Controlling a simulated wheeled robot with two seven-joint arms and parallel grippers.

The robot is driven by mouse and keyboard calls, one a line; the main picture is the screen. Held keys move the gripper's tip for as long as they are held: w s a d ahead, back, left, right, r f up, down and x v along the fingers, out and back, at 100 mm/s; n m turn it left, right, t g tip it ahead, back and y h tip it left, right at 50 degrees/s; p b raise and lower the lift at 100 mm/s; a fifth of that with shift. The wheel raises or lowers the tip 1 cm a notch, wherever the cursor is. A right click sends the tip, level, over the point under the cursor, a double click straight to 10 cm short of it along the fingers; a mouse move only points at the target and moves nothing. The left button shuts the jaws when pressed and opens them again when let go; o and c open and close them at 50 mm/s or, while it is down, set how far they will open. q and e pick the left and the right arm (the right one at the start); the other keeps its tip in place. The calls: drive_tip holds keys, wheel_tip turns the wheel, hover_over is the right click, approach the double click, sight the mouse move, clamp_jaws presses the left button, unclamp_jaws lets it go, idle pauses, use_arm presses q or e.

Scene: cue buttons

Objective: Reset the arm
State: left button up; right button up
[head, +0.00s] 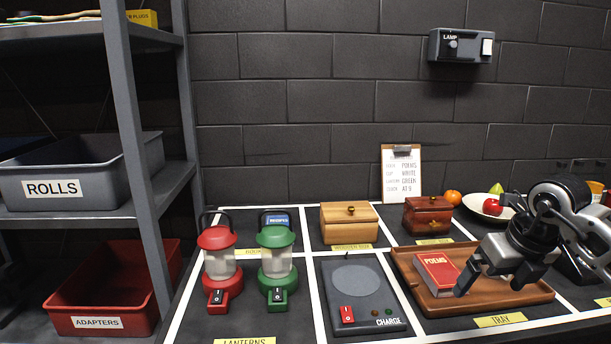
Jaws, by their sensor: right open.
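My right gripper (482,278) is open above the wooden tray (520,297) at the right. Its fingers point down and left, just right of a red book marked POEMS (437,272) that lies in the tray. Nothing shows between the fingers; I cannot tell whether a fingertip touches the book or the tray. My right arm (590,235) comes in from the right edge. My left gripper is not in view.
Red (219,262) and green (277,262) lanterns stand left of a charge pad (375,315). Two wooden boxes (349,224) (428,216), a clipboard (401,174) and a fruit plate (484,208) are behind. A shelf (150,175) stands left; a lamp switch (461,46) is on the wall.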

drive_tip(key=s+a+f+n+y, duration=0.1)
drive_tip(key=a+f+y, duration=0.25)
drive_tip(key=a, duration=0.45)
drive_tip(key=s+a+f+n+y, duration=0.15)
drive_tip(key=a+y, duration=0.25)
drive_tip(key=a, duration=0.4)
drive_tip(key=s+a+r+m+t+y, duration=0.25)
drive_tip(key=s+a+m+y, duration=0.3)
drive_tip(key=a+y, duration=0.45)
drive_tip(key=d+f+m+t+h, duration=0.3)
drive_tip(key=m+t+h, duration=0.25)
drive_tip(key=m, duration=0.55)
drive_tip(key=d+f+m+t+h, duration=0.2)
drive_tip(key=f+m+t+h, duration=0.3)
drive_tip(key=m, duration=0.6)
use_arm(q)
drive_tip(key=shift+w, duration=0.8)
use_arm(e)
drive_tip(key=s+d+f+m+g+h, duration=0.2)
drive_tip(key=s+f+m+g+h, duration=0.2)
drive_tip(key=s+f+m, duration=0.6)
wheel_tip(320, 180, down, 3)
drive_tip(key=shift+s+d+r+g+h, duration=0.2)
drive_tip(key=shift+s+d+g+h, duration=0.1)
drive_tip(key=shift+s+g, duration=0.8)
